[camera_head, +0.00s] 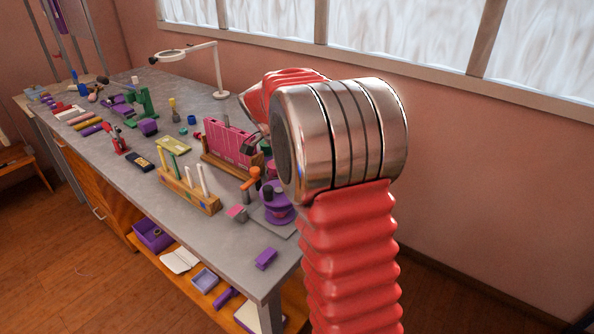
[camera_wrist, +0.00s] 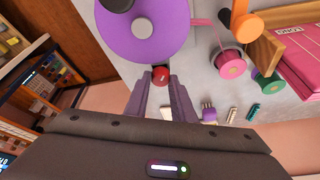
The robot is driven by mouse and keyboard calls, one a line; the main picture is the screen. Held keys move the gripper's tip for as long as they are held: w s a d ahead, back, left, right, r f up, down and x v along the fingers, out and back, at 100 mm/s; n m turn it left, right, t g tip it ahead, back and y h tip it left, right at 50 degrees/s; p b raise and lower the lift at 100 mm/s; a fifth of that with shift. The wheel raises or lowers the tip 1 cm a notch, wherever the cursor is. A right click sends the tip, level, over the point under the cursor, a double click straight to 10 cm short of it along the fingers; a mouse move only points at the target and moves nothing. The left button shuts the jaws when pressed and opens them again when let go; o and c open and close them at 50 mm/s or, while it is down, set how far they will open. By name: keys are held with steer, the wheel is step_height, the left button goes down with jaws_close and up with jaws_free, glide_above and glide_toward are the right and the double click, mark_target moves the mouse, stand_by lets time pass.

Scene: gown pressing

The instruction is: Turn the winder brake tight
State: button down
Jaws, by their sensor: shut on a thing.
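The winder shows in the wrist view as a large purple disc (camera_wrist: 135,38) with a grey hub, at the top left of centre. A small dark red knob (camera_wrist: 160,76), which looks like the winder brake, sits at the disc's lower edge. My gripper (camera_wrist: 161,80) is shut on this red knob, one finger on each side. How tight the brake is cannot be seen. In the head view a purple spool-like thing (camera_head: 277,213) stands near the bench's front right edge. My gripper is largely hidden there behind my arm.
The grey bench (camera_head: 205,140) holds many small items. A wooden block with upright sticks (camera_head: 188,190) and a pink box (camera_head: 229,143) stand close to the winder. In the wrist view, orange and pink spools (camera_wrist: 230,63) lie to the right. A magnifier lamp (camera_head: 216,75) stands farther back.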

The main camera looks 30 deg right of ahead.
steer(key=shift+w+a, duration=0.15)
steer(key=shift+w, duration=0.05)
steer(key=c, duration=1.8)
jaws_free()
steer(key=shift+c, duration=0.2)
steer(key=shift+o, duration=0.2)
steer(key=v, duration=1.3)
steer(key=shift+r, duration=0.35)
